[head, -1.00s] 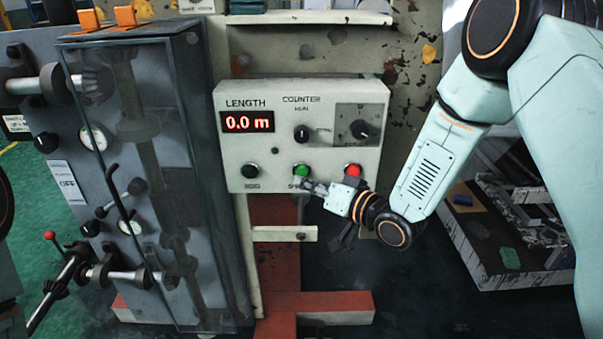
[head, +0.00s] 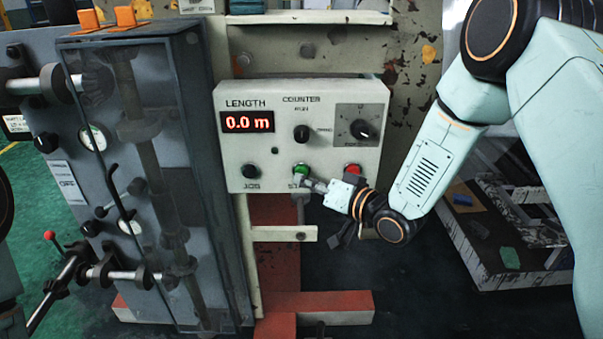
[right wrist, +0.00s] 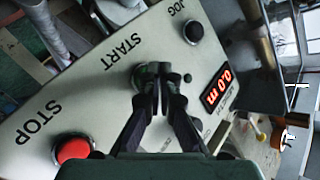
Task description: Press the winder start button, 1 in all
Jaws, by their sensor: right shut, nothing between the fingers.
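The green start button (head: 301,170) sits low on the front of the cream counter box (head: 235,157), between the black jog button (head: 250,171) and the red stop button (head: 352,170). My right gripper (head: 305,180) is shut and empty, its tips at the green button's lower edge in the head view. In the right wrist view my shut fingertips (right wrist: 158,72) cover most of the start button, beside the START label. Whether they touch or push it in cannot be told. The display (head: 247,122) reads 0.0 m. My left gripper is not in view.
A grey cabinet with a clear cover (head: 130,180) stands close to the left of the counter box. A red base beam (head: 320,306) lies below. A pallet (head: 520,270) stands on the floor at the right.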

